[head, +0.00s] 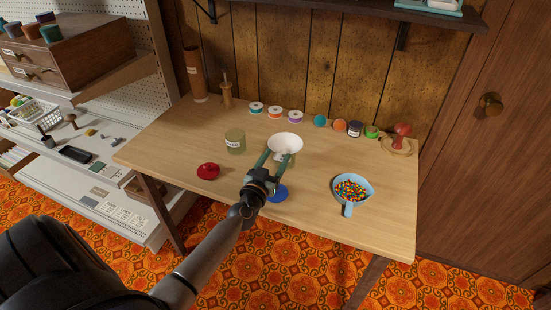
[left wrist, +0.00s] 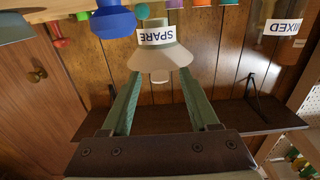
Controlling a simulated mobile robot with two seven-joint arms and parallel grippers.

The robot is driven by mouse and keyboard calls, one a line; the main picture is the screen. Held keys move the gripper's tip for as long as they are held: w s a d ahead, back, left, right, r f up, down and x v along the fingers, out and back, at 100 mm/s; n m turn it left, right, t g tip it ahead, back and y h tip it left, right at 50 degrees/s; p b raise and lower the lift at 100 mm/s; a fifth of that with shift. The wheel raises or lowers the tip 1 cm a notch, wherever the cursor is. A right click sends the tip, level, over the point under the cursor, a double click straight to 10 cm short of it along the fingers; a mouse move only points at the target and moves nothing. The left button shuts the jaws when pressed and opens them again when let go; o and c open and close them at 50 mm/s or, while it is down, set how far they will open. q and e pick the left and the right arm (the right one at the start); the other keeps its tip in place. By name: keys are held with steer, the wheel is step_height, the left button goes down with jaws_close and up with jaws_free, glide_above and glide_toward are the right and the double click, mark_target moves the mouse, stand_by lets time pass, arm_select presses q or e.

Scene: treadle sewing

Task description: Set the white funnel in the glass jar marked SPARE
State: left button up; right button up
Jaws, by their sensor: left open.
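The white funnel (head: 285,141) sits wide mouth up at the top of the glass jar marked SPARE (head: 281,157), near the middle of the table. In the left wrist view, which is upside down, the funnel (left wrist: 160,60) flares away from the jar's SPARE label (left wrist: 157,36), and its spout is hidden. It looks upright. My left gripper (head: 277,157) is open, its fingers on either side of the funnel and jar. In the left wrist view the gripper (left wrist: 159,74) shows a gap beside the funnel. My right gripper is not in view.
A second labelled jar (head: 235,141), reading MIXED in the wrist view, stands to the left. A red cushion (head: 208,171), a blue object (head: 278,193) and a blue scoop of beads (head: 351,190) lie nearer. Spools (head: 275,112) line the back.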

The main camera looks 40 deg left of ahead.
arm_select(q)
steer(key=shift+s, duration=0.1)
steer(key=p+v, duration=0.1)
steer(key=v, duration=0.9)
steer(key=shift+s, duration=0.35)
steer(key=shift+v, duration=0.85)
steer(key=shift+d+f, duration=0.1)
steer(key=shift+d, duration=0.05)
steer(key=s+d+f+m+g+h+p, duration=0.2)
steer(key=s+d+f+g+h, duration=0.1)
steer(key=s+d, duration=0.4)
steer(key=s+d+f+m+g+h+p, duration=0.2)
steer(key=s+d+f+g, duration=0.3)
steer(key=s+d+f, duration=0.3)
steer(key=shift+d+f+m+h, duration=0.25)
steer(key=shift+d+m+h, duration=0.15)
steer(key=shift+d+h, duration=0.55)
